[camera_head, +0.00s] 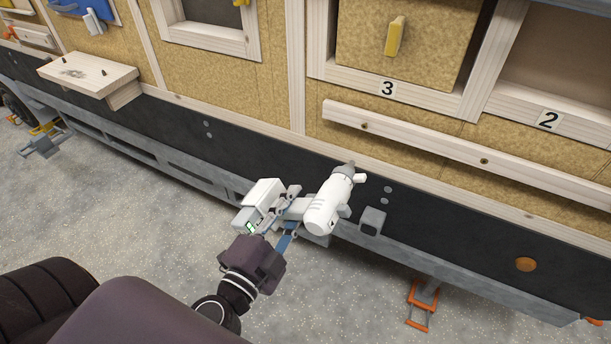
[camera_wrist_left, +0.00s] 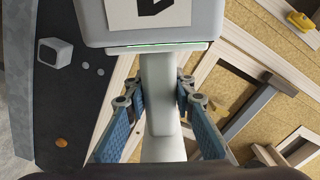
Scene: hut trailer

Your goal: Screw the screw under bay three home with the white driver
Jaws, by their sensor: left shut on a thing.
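The white driver (camera_head: 327,206) is in my left gripper (camera_head: 290,208), shut around its handle. Its grey nose points up and slightly right in the head view, towards the wall. The screw (camera_head: 364,126) under bay three sits in a pale wooden rail (camera_head: 430,147) below the label 3 (camera_head: 388,88). In the picture the driver's nose is below the screw and apart from it. In the left wrist view the driver's handle (camera_wrist_left: 160,95) runs between the blue finger pads (camera_wrist_left: 160,120); the driver's tip is hidden. My right gripper is out of view.
A small wooden shelf (camera_head: 88,74) sticks out at the left. A grey box (camera_head: 372,220) juts from the dark skirt beside the driver. The speckled floor (camera_head: 130,210) is open.

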